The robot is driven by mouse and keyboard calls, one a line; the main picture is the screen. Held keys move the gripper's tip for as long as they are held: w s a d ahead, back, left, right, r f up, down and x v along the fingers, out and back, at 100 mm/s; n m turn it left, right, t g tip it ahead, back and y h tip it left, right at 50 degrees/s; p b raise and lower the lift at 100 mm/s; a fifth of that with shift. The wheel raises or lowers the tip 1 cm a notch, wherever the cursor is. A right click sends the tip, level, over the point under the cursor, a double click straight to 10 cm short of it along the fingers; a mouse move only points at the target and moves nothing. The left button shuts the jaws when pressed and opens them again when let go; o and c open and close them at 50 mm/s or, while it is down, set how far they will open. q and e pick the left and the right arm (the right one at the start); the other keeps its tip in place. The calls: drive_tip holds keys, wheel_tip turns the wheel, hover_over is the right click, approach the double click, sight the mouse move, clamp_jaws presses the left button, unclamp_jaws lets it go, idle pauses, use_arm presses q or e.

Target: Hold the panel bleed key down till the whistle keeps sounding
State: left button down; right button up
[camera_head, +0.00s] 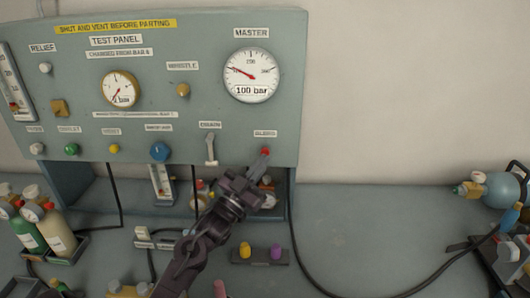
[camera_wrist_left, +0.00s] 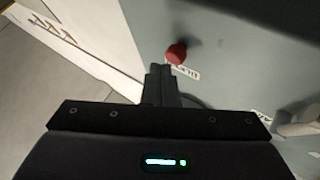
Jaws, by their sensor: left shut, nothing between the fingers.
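The test panel (camera_head: 215,90) is a grey-green upright board with gauges and labels. The bleed key is a red knob (camera_head: 265,152) under the "BLEED" label at the panel's lower right; it also shows in the left wrist view (camera_wrist_left: 176,53). My left gripper (camera_head: 262,160) is shut and empty, its fingertips right at the red key; in the wrist view the closed fingers (camera_wrist_left: 161,80) point at it. I cannot tell if they touch or press it. The whistle (camera_head: 183,90) is a small brass fitting under its label. My right gripper is not in view.
The master gauge (camera_head: 251,75) is at upper right and the smaller gauge (camera_head: 119,90) at left. Bottles (camera_head: 55,232) stand at left. A black hose (camera_head: 330,293) crosses the bench.

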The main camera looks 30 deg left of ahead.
use_arm(q)
drive_tip(key=shift+s+d, duration=0.25)
drive_tip(key=shift+s+d+p, duration=0.25)
drive_tip(key=shift+s+d, duration=0.15)
drive_tip(key=shift+s, duration=0.3)
drive_tip(key=shift+s+d+p, duration=0.3)
drive_tip(key=shift+s+d, duration=0.1)
drive_tip(key=shift+s, duration=0.25)
drive_tip(key=shift+s+d+p, duration=0.25)
drive_tip(key=shift+s+d, duration=0.15)
drive_tip(key=shift+s, duration=0.3)
drive_tip(key=shift+r, duration=0.1)
